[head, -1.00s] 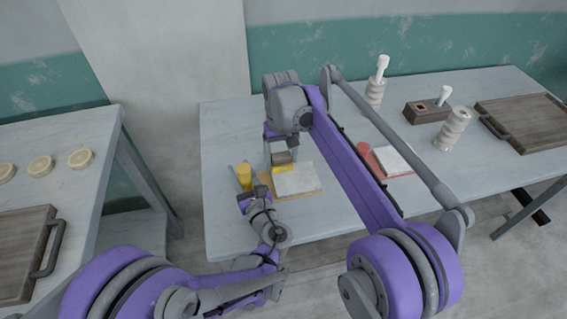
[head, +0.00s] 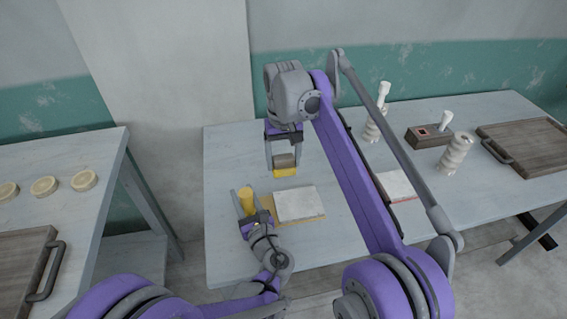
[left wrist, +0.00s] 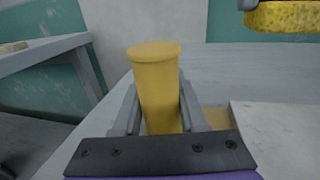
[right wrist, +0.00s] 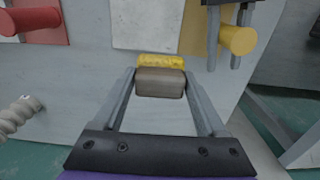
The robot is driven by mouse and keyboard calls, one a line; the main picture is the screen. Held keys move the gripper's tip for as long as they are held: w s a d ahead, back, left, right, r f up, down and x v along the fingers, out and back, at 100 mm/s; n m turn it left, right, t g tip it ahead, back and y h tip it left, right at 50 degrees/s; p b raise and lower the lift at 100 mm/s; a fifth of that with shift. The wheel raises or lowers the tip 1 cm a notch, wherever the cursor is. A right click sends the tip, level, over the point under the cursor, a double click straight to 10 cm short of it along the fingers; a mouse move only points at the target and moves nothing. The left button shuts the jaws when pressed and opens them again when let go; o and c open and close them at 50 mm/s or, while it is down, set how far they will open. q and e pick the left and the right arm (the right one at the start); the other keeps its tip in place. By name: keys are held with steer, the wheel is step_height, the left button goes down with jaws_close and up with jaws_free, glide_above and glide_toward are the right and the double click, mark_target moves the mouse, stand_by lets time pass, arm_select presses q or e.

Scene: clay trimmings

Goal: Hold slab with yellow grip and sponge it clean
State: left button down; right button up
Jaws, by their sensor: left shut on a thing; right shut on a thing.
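The yellow grip (head: 246,200) is an upright yellow cylinder at the left end of a yellow board (head: 270,216) that bears a pale slab (head: 298,204). My left gripper (head: 244,204) is shut on the yellow grip; the left wrist view shows a finger on each side of the grip (left wrist: 158,85). My right gripper (head: 284,165) is shut on a sponge with a brown block (right wrist: 160,83) and a yellow pad (right wrist: 161,62). The sponge (head: 285,172) is above the table, just behind the slab and apart from it. The slab (right wrist: 147,24) also shows in the right wrist view.
A second slab (head: 396,184) lies on a red board to the right, partly hidden by my right arm; its red grip (right wrist: 30,20) shows in the right wrist view. Ribbed posts, a brown box (head: 430,136) and a wooden board (head: 525,145) stand further right.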

stand_by(0.4)
arm_select(q)
steer(key=shift+c, duration=1.9)
jaws_free()
steer(key=v, duration=1.1)
steer(key=shift+s+d, duration=0.15)
steer(key=shift+s, duration=0.35)
